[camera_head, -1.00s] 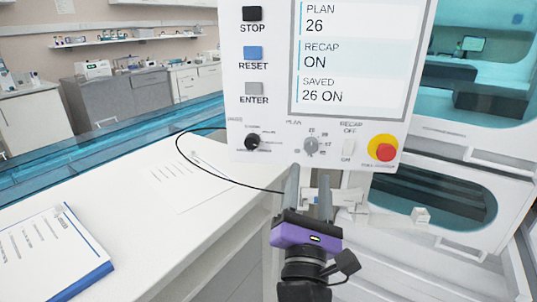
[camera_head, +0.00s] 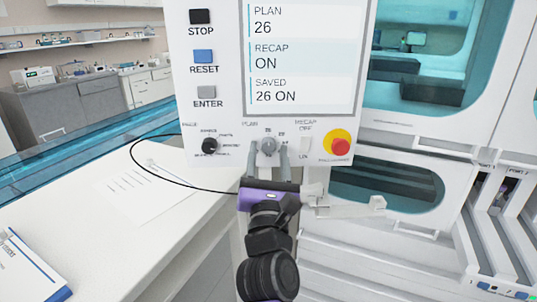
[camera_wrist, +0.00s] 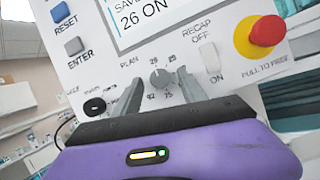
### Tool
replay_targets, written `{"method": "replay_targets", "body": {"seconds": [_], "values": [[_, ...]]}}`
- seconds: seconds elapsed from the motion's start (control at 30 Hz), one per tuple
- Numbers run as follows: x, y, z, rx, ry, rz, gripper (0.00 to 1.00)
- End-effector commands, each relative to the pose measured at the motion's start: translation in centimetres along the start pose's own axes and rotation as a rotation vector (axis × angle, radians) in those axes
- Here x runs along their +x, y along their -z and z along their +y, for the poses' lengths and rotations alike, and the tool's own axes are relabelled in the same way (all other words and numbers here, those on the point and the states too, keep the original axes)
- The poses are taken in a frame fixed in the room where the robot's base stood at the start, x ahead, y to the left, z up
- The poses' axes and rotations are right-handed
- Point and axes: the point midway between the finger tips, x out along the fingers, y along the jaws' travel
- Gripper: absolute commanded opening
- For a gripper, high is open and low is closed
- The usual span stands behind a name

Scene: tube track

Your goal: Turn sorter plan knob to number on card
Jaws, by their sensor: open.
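The grey plan knob (camera_head: 268,147) sits on the front of the white control panel, under the screen. In the wrist view the knob (camera_wrist: 160,78) has small numbers around it, too blurred to read surely. My gripper (camera_head: 267,157) is open, its fingers pointing at the panel. The screen (camera_head: 303,55) reads PLAN 26, RECAP ON, SAVED 26 ON. A white sheet (camera_head: 150,190) lies on the counter, its print unreadable; I cannot tell if it is the card.
A black knob (camera_head: 209,146) is left of the plan knob. The recap switch (camera_wrist: 210,58) and a red stop button on yellow (camera_wrist: 266,31) are to its right. A black cable (camera_head: 150,178) loops over the counter. A blue-edged document (camera_head: 28,268) lies front left.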

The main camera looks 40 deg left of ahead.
Motion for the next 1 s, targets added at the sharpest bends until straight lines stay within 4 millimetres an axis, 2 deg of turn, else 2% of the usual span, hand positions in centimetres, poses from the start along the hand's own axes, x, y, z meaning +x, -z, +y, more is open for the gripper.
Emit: {"method": "replay_targets", "body": {"seconds": [0.23, 0.4, 0.5, 0.77, 1.0], "values": [[0.07, 0.02, -0.03, 0.0, 0.0, 0.0, 0.49], [0.06, 0.01, -0.03, 0.001, 0.0, 0.0, 0.16], [0.06, 0.0, -0.03, 0.001, 0.0, 0.0, 0.0], [-0.02, 0.15, 0.0, 0.015, 0.005, -0.002, 0.0], [-0.16, 0.43, 0.03, 0.105, 0.041, -0.011, 0.0]]}}
